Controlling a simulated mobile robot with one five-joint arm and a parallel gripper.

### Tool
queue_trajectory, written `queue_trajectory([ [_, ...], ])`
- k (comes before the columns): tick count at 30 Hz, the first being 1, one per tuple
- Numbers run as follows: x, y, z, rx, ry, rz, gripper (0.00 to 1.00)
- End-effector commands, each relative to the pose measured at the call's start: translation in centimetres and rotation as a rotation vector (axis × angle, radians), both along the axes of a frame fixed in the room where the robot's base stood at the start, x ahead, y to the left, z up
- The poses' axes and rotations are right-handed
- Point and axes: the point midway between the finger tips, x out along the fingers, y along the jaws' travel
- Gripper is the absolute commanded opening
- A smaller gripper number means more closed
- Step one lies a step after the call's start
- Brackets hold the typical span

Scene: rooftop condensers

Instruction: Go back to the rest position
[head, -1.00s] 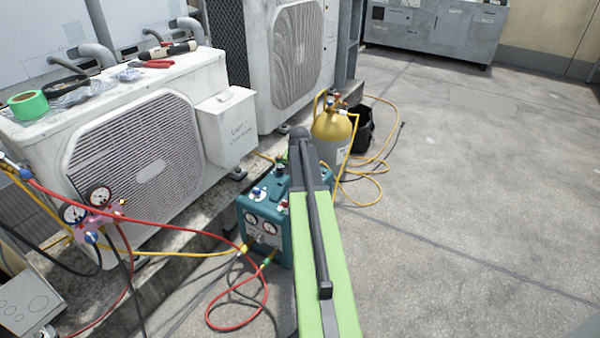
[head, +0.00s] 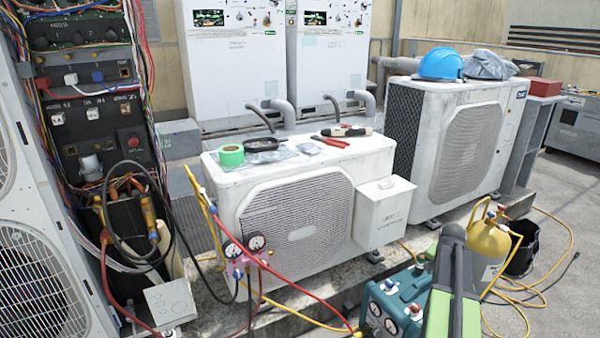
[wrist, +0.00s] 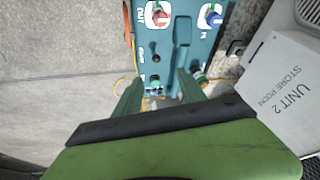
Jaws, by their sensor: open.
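My gripper (wrist: 158,78) shows in the wrist view with its two green fingers spread apart and nothing between them. Below the fingers is the teal recovery machine (wrist: 168,38), with red and blue knobs and lettering on its panel. I cannot tell how far the fingertips are above it. In the head view my green and black arm rises from the bottom edge at the right, in front of the teal machine (head: 380,312). The gripper itself cannot be made out there.
A yellow cylinder (head: 488,243) stands right of my arm, with looped yellow hoses and a black bucket. A white condenser (head: 232,195) carries green tape and tools. Another condenser (head: 408,160) bears a blue helmet (head: 441,64). Pink manifold gauges (head: 243,262) trail red and yellow hoses.

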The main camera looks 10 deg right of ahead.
Motion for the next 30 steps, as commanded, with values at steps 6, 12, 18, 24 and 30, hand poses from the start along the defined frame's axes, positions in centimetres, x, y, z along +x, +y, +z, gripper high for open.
queue_trajectory([
  [6, 7.9, 13.9, 0.0, 0.002, -0.001, 0.219, 0.48],
  [12, 9.3, 30.8, -0.5, 0.027, 0.058, 0.481, 0.48],
  [18, 5.6, 42.4, -1.1, 0.048, 0.158, 0.726, 0.48],
  [24, -1.8, 48.0, -1.6, 0.083, 0.310, 0.956, 0.48],
  [30, -3.8, 47.9, 3.6, 0.105, 0.391, 1.068, 0.48],
])
